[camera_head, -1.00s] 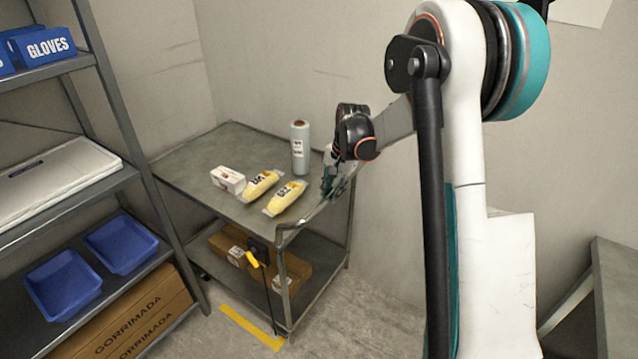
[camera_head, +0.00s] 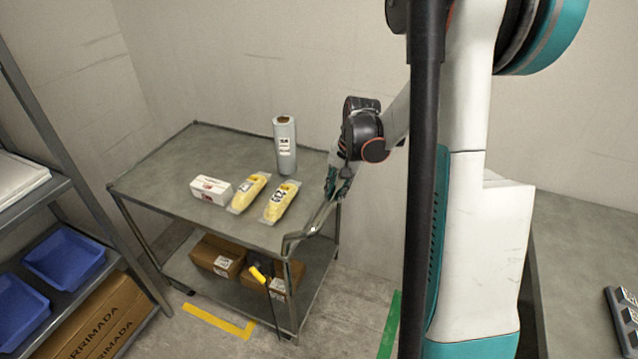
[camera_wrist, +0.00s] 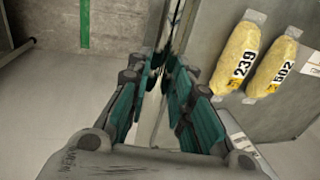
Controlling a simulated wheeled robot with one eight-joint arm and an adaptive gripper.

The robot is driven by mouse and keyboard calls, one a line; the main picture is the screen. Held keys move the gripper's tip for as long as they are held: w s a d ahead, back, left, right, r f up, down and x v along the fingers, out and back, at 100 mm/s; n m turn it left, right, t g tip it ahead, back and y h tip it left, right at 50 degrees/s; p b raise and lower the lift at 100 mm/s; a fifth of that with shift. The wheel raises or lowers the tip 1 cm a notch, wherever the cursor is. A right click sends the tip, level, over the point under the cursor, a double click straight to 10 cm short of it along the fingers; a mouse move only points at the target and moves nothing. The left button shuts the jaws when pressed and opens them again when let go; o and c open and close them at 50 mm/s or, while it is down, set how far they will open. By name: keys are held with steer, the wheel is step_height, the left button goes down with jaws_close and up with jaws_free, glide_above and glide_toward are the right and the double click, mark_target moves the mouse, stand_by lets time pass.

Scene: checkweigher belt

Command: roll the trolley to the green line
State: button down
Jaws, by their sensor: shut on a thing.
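The grey metal trolley (camera_head: 150,178) stands near the back wall, with two shelves and a bar handle (camera_head: 312,226) on its right end. My gripper (camera_head: 335,188) is at that end, and in the wrist view my gripper (camera_wrist: 160,75) is shut on the handle, its teal finger pads on both sides of the bar. The green line (camera_head: 389,326) lies on the floor to the right of the trolley, partly hidden by my arm; the green line (camera_wrist: 85,22) also shows in the wrist view, apart from the trolley.
On the trolley top are a white box (camera_head: 211,190), two yellow packs (camera_head: 248,192) (camera_head: 281,202) and a grey roll (camera_head: 285,146). Cartons (camera_head: 217,257) lie below. A yellow floor mark (camera_head: 218,321) is at the trolley's front. A shelf rack (camera_head: 45,190) stands left, a grey table (camera_head: 585,245) right.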

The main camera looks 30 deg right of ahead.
steer(key=s+d, duration=0.8)
steer(key=s, duration=0.4)
steer(key=s+d, duration=0.9)
steer(key=s, duration=0.4)
steer(key=s+d, duration=0.8)
steer(key=s, duration=0.4)
steer(key=shift+s+d, duration=0.15)
steer(key=shift+r, duration=0.1)
steer(key=c, duration=1.4)
jaws_free()
steer(key=shift+c, duration=0.2)
step_height(320, 180, up, 12)
steer(key=s+d, duration=0.1)
steer(key=s, duration=0.1)
steer(key=shift+d, duration=0.15)
steer(key=shift+f, duration=0.2)
